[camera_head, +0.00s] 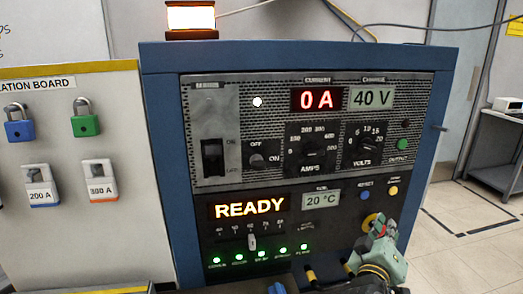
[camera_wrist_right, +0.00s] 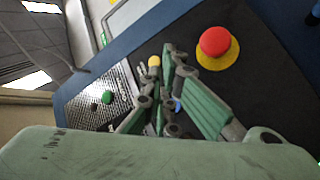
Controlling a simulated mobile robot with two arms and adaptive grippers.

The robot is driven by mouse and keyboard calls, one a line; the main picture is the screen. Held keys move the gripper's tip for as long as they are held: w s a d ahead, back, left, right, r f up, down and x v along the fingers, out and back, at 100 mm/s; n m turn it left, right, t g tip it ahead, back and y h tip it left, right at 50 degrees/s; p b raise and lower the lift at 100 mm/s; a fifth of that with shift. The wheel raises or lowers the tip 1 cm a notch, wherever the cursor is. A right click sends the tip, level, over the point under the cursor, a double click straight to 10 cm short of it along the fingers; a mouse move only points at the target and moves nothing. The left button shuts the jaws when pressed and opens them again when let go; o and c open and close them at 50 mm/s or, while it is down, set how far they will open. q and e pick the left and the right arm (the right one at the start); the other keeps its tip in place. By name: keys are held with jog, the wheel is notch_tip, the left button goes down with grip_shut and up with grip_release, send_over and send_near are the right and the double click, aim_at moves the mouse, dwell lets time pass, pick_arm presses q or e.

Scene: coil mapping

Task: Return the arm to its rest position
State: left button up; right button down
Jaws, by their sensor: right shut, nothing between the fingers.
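My right gripper (camera_head: 379,228) is at the lower right of the blue power cabinet (camera_head: 162,130), in front of its panel. In the right wrist view its green fingers (camera_wrist_right: 173,56) are together and empty, pointing at the dark panel. A red mushroom button (camera_wrist_right: 214,41) on a yellow collar sits beside the fingertips in that view, apart from them in the picture. In the head view the yellow collar (camera_head: 372,219) shows partly behind the gripper. Whether the fingers touch the panel cannot be told. My left gripper does not show.
The cabinet displays READY (camera_head: 249,208), 0 A (camera_head: 317,99) and 40 V (camera_head: 373,97). An orange-white beacon (camera_head: 191,18) glows on top. A lockout board (camera_head: 68,130) with padlocks and tags stands to the left. Floor (camera_head: 465,265) is open at right, before a grey table (camera_head: 502,128).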

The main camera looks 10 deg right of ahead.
jog(key=s+a+f+g+y, duration=0.25)
jog(key=s+f, duration=0.35)
jog(key=f, duration=0.3)
jog(key=s+a+f+g+y, duration=0.2)
jog(key=s+a+f+y, duration=0.15)
jog(key=s+f, duration=0.4)
jog(key=s+a+f+g+y, duration=0.3)
jog(key=s+a+f, duration=0.25)
jog(key=s, duration=0.35)
jog(key=s+a+f+g+y, duration=0.3)
jog(key=s+a+f, duration=0.2)
jog(key=s+a, duration=0.3)
notch_tip(320, 180, down, 27)
jog(key=s+d+g, duration=0.1)
jog(key=s+d, duration=0.1)
jog(key=s, duration=0.1)
jog(key=s+d+f+n+g, duration=0.1)
jog(key=s+d+f, duration=0.1)
jog(key=s+f, duration=1.3)
jog(key=shift+s+d, duration=0.3)
jog(key=shift+s, duration=0.3)
